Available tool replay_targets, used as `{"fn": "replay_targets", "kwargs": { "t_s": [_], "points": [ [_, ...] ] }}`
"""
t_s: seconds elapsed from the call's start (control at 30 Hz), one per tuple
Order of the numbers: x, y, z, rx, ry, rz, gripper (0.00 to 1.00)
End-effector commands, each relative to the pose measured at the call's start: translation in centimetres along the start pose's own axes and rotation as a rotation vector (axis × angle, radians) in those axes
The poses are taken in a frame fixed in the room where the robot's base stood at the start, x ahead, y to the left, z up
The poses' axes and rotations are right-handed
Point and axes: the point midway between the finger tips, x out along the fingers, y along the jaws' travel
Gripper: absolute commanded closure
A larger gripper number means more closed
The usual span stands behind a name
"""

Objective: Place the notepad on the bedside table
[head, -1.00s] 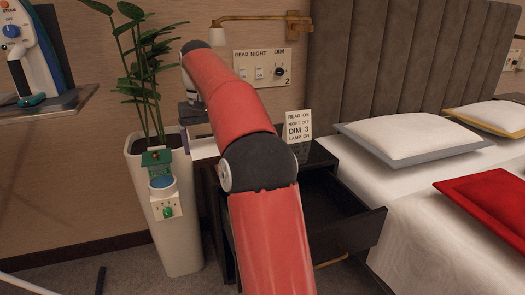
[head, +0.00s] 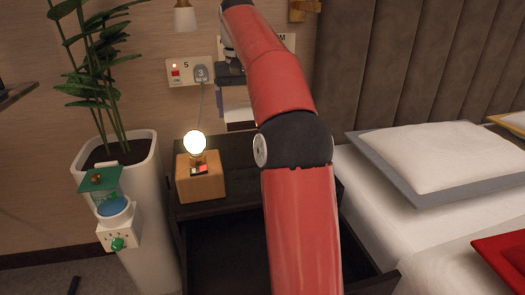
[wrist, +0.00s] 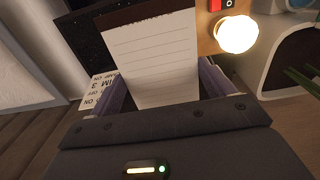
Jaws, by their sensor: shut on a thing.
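The notepad (wrist: 150,55) has white lined pages and a dark brown top band. In the wrist view my gripper (wrist: 163,90) is shut on it, with one finger at each side. In the head view the notepad (head: 238,112) hangs under my gripper (head: 232,82), close to the wall and above the back of the bedside table. The bedside table (head: 238,188) is dark, and its drawer (head: 225,250) is open at the front. My arm hides the table's right part. The wrist view shows a speckled dark surface (wrist: 82,38) beside the notepad.
A lit lamp (head: 200,178) on a wooden block takes up the table's left side. Left of the table stands a white planter (head: 150,210) with a tall plant. The bed (head: 450,225) is at the right. A printed card (wrist: 97,88) shows near the gripper.

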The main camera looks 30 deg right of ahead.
Motion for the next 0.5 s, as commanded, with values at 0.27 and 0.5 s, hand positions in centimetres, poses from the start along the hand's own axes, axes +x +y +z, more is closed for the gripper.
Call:
{"fn": "replay_targets", "kwargs": {
  "t_s": [0.27,0.5],
  "points": [
    [3.5,0.0,0.1,-0.001,-0.004,0.0,0.43],
    [10.0,0.0,0.1,0.0,-0.004,0.0,0.43]
  ]
}}
